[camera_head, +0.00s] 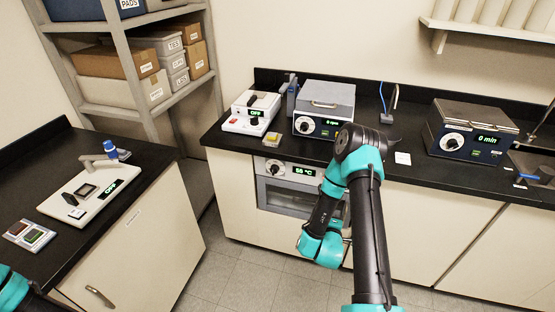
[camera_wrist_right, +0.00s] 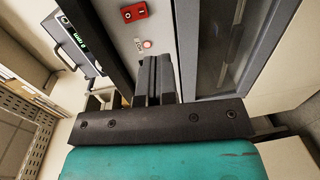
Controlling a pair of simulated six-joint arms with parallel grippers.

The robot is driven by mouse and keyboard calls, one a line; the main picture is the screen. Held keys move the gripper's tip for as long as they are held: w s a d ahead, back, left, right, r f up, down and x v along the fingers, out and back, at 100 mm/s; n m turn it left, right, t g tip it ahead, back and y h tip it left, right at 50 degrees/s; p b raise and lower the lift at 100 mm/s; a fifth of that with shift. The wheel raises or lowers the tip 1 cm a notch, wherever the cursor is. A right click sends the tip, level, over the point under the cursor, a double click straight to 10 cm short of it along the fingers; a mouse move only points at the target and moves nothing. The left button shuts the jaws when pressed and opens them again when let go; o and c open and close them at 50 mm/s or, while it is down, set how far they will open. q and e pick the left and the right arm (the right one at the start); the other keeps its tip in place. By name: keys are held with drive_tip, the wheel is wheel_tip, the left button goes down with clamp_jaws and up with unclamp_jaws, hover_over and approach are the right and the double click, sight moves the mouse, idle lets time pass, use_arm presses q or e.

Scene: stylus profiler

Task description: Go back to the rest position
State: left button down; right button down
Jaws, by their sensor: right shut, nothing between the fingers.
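My right arm rises from the bottom of the head view, bends at a dark elbow and hangs down in front of the back counter. In the head view I cannot make out its fingertips. In the right wrist view my right gripper (camera_wrist_right: 157,68) is shut and empty, in front of a panel with a red switch (camera_wrist_right: 134,12); I cannot tell if it touches anything. Only a teal part of my left arm shows at the bottom left corner of the head view; its gripper is out of view. A white instrument (camera_head: 62,205) with a blue-knobbed arm sits on the left bench.
The back counter (camera_head: 228,137) holds a white switch box (camera_head: 240,122), a grey-lidded device (camera_head: 318,128) and a dark box (camera_head: 452,138) reading 0 min. An oven (camera_head: 287,193) is below. A small tray (camera_head: 28,236) lies on the left bench. Floor (camera_head: 240,275) shows between the benches.

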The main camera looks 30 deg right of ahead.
drive_tip(key=w+a+f+m+g+y, duration=0.1)
drive_tip(key=a+f+m+g+y, duration=0.2)
drive_tip(key=a+y, duration=0.45)
drive_tip(key=w+a+f+m+y, duration=0.1)
drive_tip(key=a+f+m+y, duration=0.25)
drive_tip(key=a, duration=0.75)
drive_tip(key=s+a+m+g+y, duration=0.4)
drive_tip(key=s+a+g, duration=0.3)
drive_tip(key=s+a, duration=0.3)
drive_tip(key=shift+s+a+f+g+y, duration=0.15)
drive_tip(key=shift+a+f+g+y, duration=0.15)
drive_tip(key=shift+a+y, duration=0.65)
drive_tip(key=shift+a+h, duration=0.2)
drive_tip(key=shift+h, duration=0.05)
